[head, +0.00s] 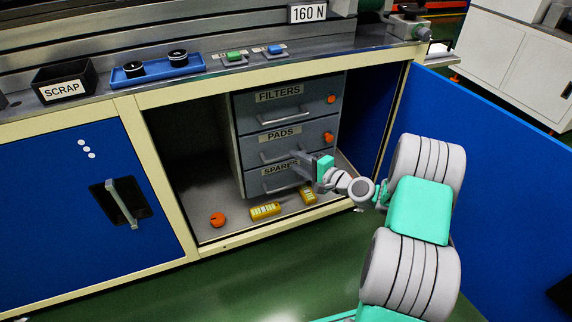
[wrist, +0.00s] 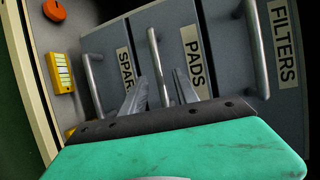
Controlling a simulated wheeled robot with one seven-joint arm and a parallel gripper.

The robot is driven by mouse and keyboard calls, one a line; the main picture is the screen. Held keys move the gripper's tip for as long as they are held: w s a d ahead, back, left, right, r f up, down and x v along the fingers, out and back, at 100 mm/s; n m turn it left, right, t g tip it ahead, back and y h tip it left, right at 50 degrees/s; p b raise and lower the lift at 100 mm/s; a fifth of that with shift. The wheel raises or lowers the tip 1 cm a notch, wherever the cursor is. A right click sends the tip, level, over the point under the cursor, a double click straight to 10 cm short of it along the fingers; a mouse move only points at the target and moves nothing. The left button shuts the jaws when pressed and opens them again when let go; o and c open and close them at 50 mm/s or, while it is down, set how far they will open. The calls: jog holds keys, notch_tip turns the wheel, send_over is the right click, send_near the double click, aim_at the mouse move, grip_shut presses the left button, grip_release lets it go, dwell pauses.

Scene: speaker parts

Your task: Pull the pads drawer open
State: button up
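The grey pads drawer (head: 280,138) is the middle one of three in the cabinet and looks shut, about flush with its neighbours. Its label and bar handle (wrist: 154,60) show in the wrist view. My gripper (head: 298,160) is at the front of the drawer stack, near the right part of the pads handle. In the wrist view my gripper (wrist: 160,88) has its fingers apart, one on each side of the pads handle. I see no finger clearly pressing on the bar.
The filters drawer (head: 290,107) is above and the spares drawer (head: 264,182) below. Orange knobs (head: 331,98) sit on the right of the upper fronts. Yellow items (head: 265,210) and an orange piece (head: 217,219) lie on the cabinet floor. An open blue door (head: 490,150) stands right.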

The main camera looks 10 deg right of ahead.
aim_at(288, 157)
jog(key=b+x, duration=0.1)
jog(key=x, duration=0.4)
jog(key=shift+s+f, duration=0.1)
jog(key=shift+f, duration=0.05)
jog(key=shift+w+a, duration=0.15)
jog(key=shift+w, duration=0.15)
jog(key=shift+c, duration=0.2)
grip_shut()
dwell(0.7)
